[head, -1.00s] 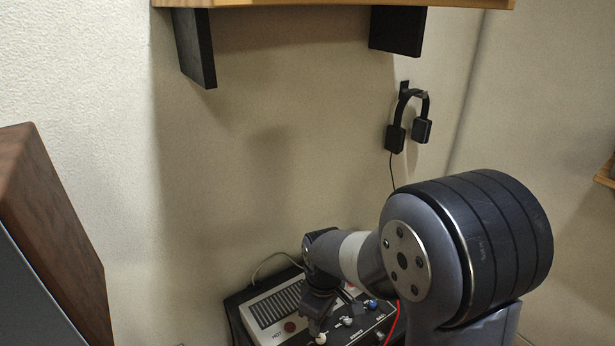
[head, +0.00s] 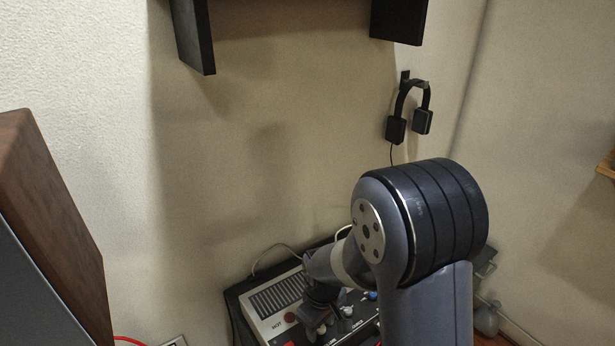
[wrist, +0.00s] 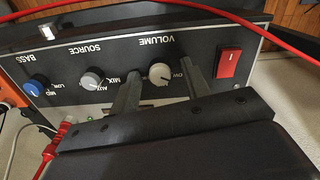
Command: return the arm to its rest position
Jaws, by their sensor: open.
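My arm's grey and black joint (head: 420,220) fills the lower right of the head view. My gripper (wrist: 165,76) is open in the wrist view, its two dark fingers apart with nothing held. The white volume knob (wrist: 161,76) appears between the fingertips; I cannot tell how far the fingers are from it. In the head view the fingers are not clear, hidden low by the arm over the panel.
A control box (head: 274,304) stands below the arm, with a grey source knob (wrist: 93,79), a blue bass knob (wrist: 37,86) and a red switch (wrist: 229,66). A red cable (wrist: 262,32) crosses the wrist view. Headphones (head: 422,121) hang on the wall. A wooden cabinet (head: 50,220) stands left.

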